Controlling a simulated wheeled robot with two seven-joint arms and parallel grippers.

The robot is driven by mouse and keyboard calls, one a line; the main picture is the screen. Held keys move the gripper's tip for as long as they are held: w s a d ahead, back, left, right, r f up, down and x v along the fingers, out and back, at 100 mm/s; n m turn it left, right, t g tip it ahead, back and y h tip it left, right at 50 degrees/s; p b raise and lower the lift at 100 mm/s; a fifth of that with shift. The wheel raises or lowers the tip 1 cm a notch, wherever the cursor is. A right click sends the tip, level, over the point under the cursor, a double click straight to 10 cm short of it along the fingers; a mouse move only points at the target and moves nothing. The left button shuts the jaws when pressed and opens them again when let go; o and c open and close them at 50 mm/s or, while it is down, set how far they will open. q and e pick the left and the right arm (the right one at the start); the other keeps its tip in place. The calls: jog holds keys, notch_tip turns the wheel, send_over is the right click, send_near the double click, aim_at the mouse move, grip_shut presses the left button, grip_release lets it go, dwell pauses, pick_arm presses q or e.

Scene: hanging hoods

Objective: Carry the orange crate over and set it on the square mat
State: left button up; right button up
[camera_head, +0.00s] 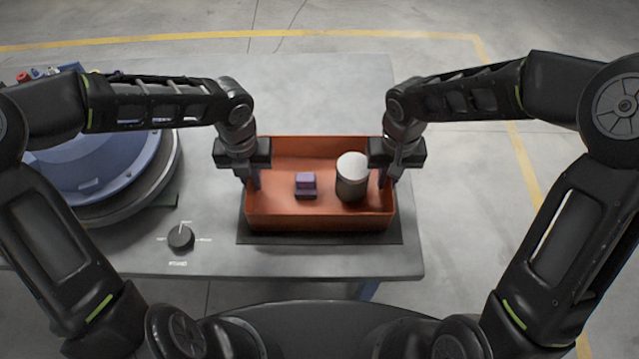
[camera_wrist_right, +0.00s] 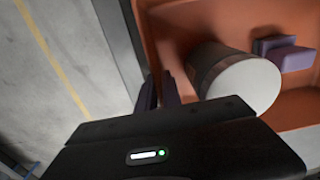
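The orange crate (camera_head: 320,219) is at the right end of the grey table, over the dark square mat (camera_head: 320,239). The mat shows along the crate's front and at its front corners; whether the crate touches it is hard to tell. Inside are a dark can with a white top (camera_head: 351,185) and a small purple block (camera_head: 305,185). My left gripper (camera_head: 253,181) is shut on the crate's left wall. My right gripper (camera_head: 385,179) is shut on its right wall; in the right wrist view its fingers (camera_wrist_right: 160,92) straddle the rim closely.
A large round blue-and-grey machine (camera_head: 95,175) takes up the table's left side. A black knob (camera_head: 181,237) sits at the front. The table's right edge (camera_head: 408,225) is close to the mat. Bare tabletop (camera_head: 320,95) lies behind the crate.

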pick_arm(q)
grip_shut()
pick_arm(e)
grip_shut()
pick_arm(q)
jog(key=shift+r, duration=0.1)
pick_arm(e)
jog(key=shift+r, duration=0.1)
dwell(0.6)
pick_arm(q)
jog(key=shift+w+r, duration=0.1)
pick_arm(e)
jog(key=shift+w+r, duration=0.1)
